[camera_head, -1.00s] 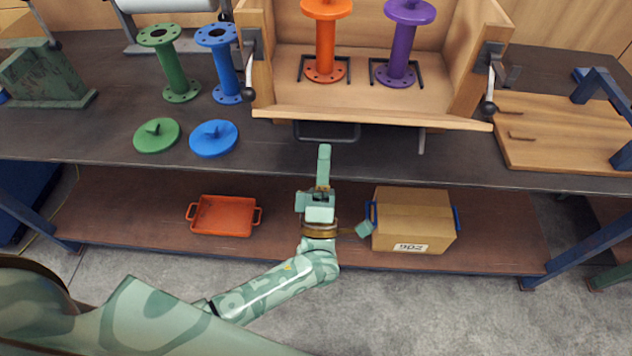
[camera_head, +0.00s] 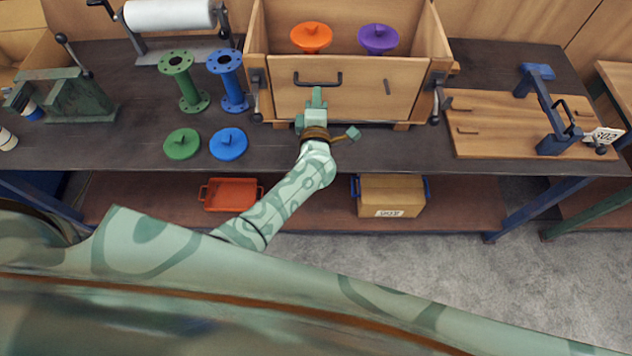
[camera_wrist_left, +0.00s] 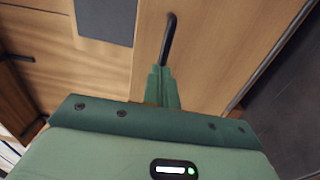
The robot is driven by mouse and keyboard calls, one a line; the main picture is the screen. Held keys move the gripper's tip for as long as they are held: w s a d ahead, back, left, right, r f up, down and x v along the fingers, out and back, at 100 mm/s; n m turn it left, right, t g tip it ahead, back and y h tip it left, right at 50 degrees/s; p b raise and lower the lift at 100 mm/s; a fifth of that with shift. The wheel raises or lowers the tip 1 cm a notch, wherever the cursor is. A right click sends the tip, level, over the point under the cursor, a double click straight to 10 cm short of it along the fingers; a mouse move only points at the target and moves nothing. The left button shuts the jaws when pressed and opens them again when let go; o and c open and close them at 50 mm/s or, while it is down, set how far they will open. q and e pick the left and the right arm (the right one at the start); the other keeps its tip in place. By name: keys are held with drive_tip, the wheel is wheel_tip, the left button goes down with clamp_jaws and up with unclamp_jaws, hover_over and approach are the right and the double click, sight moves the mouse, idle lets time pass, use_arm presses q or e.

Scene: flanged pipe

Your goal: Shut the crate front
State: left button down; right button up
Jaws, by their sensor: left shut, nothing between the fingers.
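The crate's wooden front (camera_head: 348,100) stands upright across the near side of the crate (camera_head: 283,22). It has a dark bar handle (camera_head: 318,79). My left gripper (camera_head: 317,97) is shut and empty, close in front of the panel just below the handle; I cannot tell whether it touches. The wrist view also shows the shut fingers (camera_wrist_left: 161,86) beside the dark handle (camera_wrist_left: 169,40). A lever with a round knob hangs at each side, left (camera_head: 257,116) and right (camera_head: 435,118). An orange piece (camera_head: 312,38) and a purple piece (camera_head: 378,39) show inside the crate, lower parts hidden. My right gripper is not in view.
A green spool (camera_head: 186,84) and a blue spool (camera_head: 229,82) stand left of the crate, with green (camera_head: 182,145) and blue (camera_head: 228,145) lids before them. A wooden board (camera_head: 500,124) lies right. An orange tray (camera_head: 231,194) and a box (camera_head: 391,196) sit below.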

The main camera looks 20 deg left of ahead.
use_arm(q)
drive_tip(key=shift+w+a+r, duration=0.25)
drive_tip(key=shift+w+r, duration=0.35)
drive_tip(key=shift+w, duration=0.15)
drive_tip(key=shift+r, duration=0.2)
